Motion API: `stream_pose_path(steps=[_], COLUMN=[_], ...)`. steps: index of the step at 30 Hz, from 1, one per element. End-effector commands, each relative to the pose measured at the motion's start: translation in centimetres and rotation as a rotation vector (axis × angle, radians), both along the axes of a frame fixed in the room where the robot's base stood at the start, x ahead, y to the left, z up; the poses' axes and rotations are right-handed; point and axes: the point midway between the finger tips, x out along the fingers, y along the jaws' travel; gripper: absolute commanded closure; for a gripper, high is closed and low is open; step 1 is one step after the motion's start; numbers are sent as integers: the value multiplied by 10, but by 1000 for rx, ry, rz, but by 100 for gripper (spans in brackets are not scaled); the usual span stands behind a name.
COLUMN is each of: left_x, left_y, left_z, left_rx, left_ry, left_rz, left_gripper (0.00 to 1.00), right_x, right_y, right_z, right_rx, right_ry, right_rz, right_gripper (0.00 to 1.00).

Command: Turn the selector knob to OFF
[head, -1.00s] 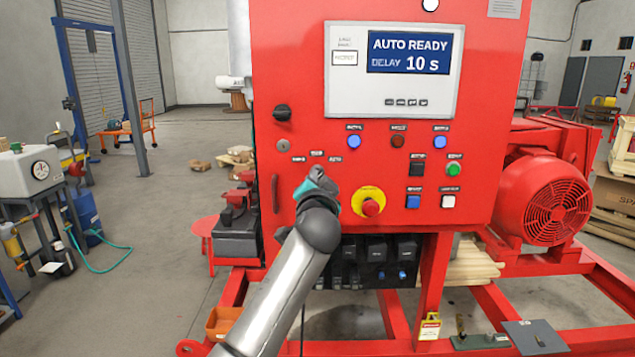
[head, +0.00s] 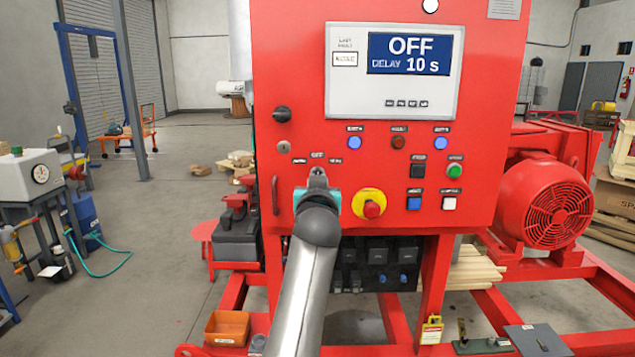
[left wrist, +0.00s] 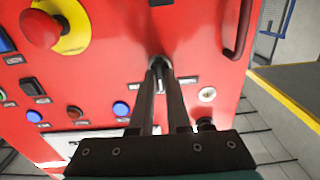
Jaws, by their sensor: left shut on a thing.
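The red control panel (head: 300,80) faces me, and its display (head: 410,53) reads "OFF" above "DELAY 10 s". The selector knob (left wrist: 158,62) shows in the left wrist view as a small dark knob between my fingertips; in the head view my gripper mostly hides it. My left gripper (head: 318,174) is shut on the knob and stands about upright, below the middle one of three small labels. In the left wrist view its two long dark fingers (left wrist: 161,72) reach to the panel. My right gripper is not in view.
A red emergency stop (head: 372,209) on a yellow ring sits close to the right of my gripper. A vertical handle (head: 275,195) and a key switch (head: 283,147) are to its left. Several lit buttons are further right. Black boxes (head: 380,262) sit below the panel.

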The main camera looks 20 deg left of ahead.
Motion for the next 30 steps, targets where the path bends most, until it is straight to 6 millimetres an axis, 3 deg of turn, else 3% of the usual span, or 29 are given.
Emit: stream_pose_path(steps=[17, 18, 24, 30], left_x=[0, 0, 0, 0], left_y=[0, 0, 0, 0], left_z=[0, 0, 0, 0], left_rx=[-33, -33, -32, -32], left_ry=[-8, -8, -8, -9], left_rz=[0, 0, 0, 0], left_gripper=[100, 82, 60, 55], right_x=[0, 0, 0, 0], right_y=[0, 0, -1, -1], right_z=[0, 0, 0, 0], right_rx=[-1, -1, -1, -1], right_ry=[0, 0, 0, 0], right_rz=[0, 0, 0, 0], right_gripper=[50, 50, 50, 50])
